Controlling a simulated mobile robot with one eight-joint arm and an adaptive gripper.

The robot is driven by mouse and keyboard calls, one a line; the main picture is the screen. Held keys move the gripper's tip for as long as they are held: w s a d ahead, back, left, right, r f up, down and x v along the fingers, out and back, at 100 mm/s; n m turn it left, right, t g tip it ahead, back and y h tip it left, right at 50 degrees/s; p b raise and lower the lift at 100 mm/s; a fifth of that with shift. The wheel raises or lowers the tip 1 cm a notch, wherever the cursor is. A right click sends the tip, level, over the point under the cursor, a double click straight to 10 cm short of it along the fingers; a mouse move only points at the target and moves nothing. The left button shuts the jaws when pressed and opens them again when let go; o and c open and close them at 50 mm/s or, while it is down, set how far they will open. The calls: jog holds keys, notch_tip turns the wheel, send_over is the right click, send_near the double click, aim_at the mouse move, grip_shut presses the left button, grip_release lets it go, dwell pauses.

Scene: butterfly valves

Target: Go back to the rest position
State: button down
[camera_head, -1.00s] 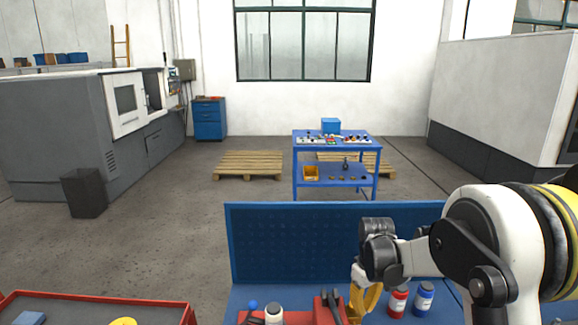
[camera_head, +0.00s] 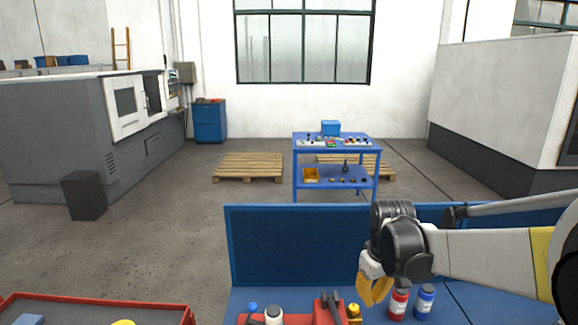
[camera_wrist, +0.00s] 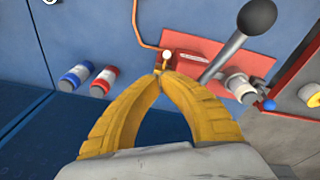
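My gripper (camera_head: 375,298) hangs over the blue workbench (camera_head: 283,245), just left of and above two bottles. In the wrist view its two yellow fingers (camera_wrist: 160,73) arch together and their tips meet, with nothing visible held between them. A red fixture (camera_wrist: 225,58) with a grey lever ending in a dark ball lies beyond the fingertips.
A white cylinder (camera_head: 273,315) with a blue ball is to the left. A red-rimmed tray (camera_head: 100,302) is at lower left.

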jog(key=s+f+m+t+b, duration=0.1)
jog(key=s+b, duration=0.3)
jog(key=s, duration=0.6)
jog(key=s+a+f+m+t+b, duration=0.1)
jog(key=s+m+t+b, duration=0.2)
jog(key=s, duration=0.7)
jog(key=shift+s+f+m+t+b, duration=0.2)
jog(key=shift+f+m+t+b, duration=0.1)
jog(key=shift+t+b, duration=0.45)
